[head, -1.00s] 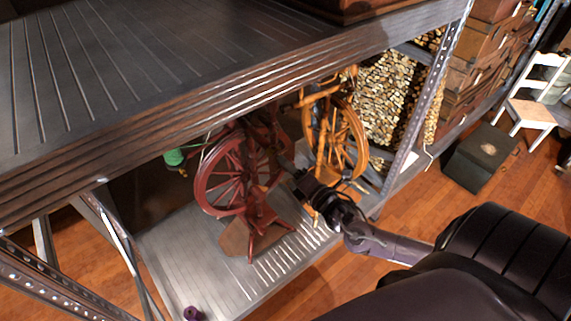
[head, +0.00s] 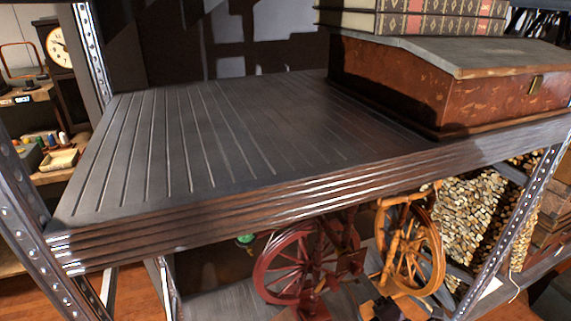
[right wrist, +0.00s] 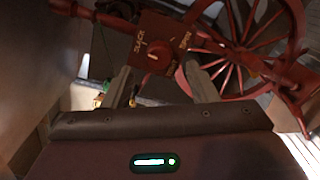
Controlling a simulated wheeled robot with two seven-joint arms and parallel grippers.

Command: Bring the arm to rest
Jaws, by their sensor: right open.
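My right gripper (right wrist: 160,82) is open, its two fingers pointing at a red block of the red spinning wheel (right wrist: 235,35) in the right wrist view. Nothing is clearly held between the fingers; whether they touch the block I cannot tell. The rest of the arm is out of the frame. My left gripper is not in view.
A grey metal shelf board (head: 200,150) spans above the spinning wheels, its left part bare. A worn brown box (head: 400,85) with books (head: 420,20) on it stands at its right. Perforated posts (head: 500,230) frame the rack. Stacked firewood (head: 475,215) lies beyond.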

